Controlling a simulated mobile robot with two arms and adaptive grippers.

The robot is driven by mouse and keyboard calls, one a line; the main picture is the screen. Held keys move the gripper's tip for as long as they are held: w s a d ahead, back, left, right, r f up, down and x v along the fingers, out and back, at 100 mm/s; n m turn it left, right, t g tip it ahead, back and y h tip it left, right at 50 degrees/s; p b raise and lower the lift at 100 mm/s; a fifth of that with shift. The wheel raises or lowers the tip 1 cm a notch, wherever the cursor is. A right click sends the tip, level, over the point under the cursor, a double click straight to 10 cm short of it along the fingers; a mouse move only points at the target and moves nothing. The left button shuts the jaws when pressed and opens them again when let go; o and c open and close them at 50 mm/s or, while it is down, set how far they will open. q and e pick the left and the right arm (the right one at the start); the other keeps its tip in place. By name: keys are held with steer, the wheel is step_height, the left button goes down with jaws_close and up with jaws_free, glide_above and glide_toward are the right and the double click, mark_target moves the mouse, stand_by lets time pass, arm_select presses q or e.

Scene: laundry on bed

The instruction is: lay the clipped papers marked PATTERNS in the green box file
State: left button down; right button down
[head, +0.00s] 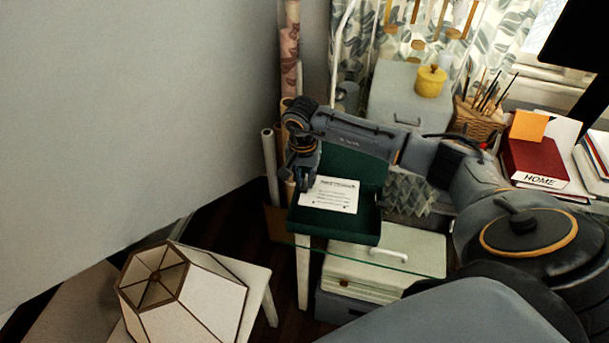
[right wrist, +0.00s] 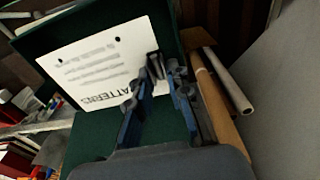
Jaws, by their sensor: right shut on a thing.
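The green box file (head: 352,165) stands open near the middle of the head view, lid raised at the back. It also shows as dark green in the right wrist view (right wrist: 90,140). The white clipped papers (head: 330,196) are inside its outline, roughly flat. In the right wrist view the papers (right wrist: 100,68) show the letters "ATTERNS" upside down and a dark clip at the edge by my fingers. My right gripper (head: 303,185) is shut on the papers at that edge; its fingers (right wrist: 160,80) are at the clip. I cannot tell if the papers touch the file's floor. My left gripper is not in view.
The box file is on a glass shelf (head: 400,262). Paper rolls (head: 270,160) stand close on its left. A lampshade (head: 185,290) is at the lower left. A wicker pot of brushes (head: 475,118) and a red book marked HOME (head: 535,160) are at the right.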

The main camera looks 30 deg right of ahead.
mark_target(305, 184)
steer(key=shift+f+b, duration=0.85)
steer(key=shift+f, duration=0.55)
steer(key=shift+w+f+b, duration=0.1)
steer(key=shift+f+b, duration=0.4)
steer(key=shift+b, duration=0.1)
steer(key=c, duration=1.2)
jaws_free()
steer(key=shift+o, duration=0.2)
step_height(305, 184, up, 12)
steer(key=shift+s+a, duration=0.3)
steer(key=shift+s, duration=0.05)
